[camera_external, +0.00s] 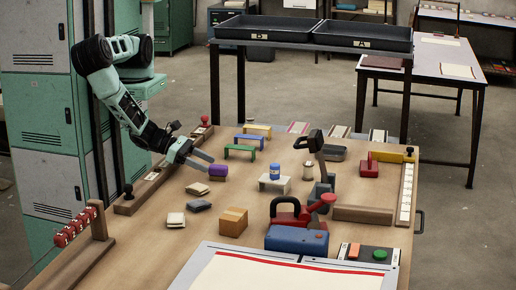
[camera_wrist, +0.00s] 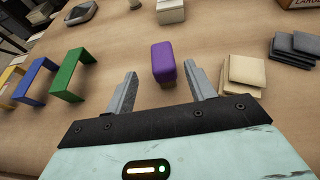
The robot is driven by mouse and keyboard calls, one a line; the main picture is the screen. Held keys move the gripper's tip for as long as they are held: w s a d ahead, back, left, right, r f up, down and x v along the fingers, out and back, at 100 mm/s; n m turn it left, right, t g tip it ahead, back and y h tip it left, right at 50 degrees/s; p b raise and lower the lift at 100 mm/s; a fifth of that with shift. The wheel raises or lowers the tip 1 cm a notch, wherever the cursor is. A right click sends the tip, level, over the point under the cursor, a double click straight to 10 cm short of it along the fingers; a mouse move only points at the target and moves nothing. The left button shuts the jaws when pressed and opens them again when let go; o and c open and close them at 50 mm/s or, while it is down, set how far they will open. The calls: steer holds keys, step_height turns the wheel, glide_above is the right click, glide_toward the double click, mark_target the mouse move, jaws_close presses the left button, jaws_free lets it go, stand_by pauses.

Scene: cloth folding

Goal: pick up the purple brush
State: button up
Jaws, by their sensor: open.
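The purple brush (camera_wrist: 163,62) is a small rounded purple block lying on the wooden table. In the wrist view it lies just ahead of my gripper (camera_wrist: 162,90), roughly between the lines of the two fingers, its near end close to the level of the fingertips. No bristles or handle can be made out. In the external view the brush (camera_external: 218,171) lies just beyond the fingertips of my gripper (camera_external: 206,162), on the left part of the table. My gripper is open and empty, with the fingers spread apart low over the table.
Cream pads (camera_wrist: 242,72) and dark pads (camera_wrist: 292,48) lie right of the brush in the wrist view. Green (camera_wrist: 74,74) and blue (camera_wrist: 36,80) bridge blocks stand left. A cardboard box (camera_external: 233,221) and a white stand (camera_external: 273,183) are further off. Bare wood surrounds the brush.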

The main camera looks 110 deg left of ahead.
mark_target(212, 165)
steer(key=x, duration=0.2)
steer(key=p+x, duration=0.1)
steer(key=shift+w+d+r, duration=0.1)
steer(key=shift+w+d, duration=0.05)
steer(key=shift+w, duration=0.3)
steer(key=shift+w+f, duration=0.25)
steer(key=shift+w, duration=0.2)
steer(key=c, duration=1.1)
steer(key=shift+o, duration=0.2)
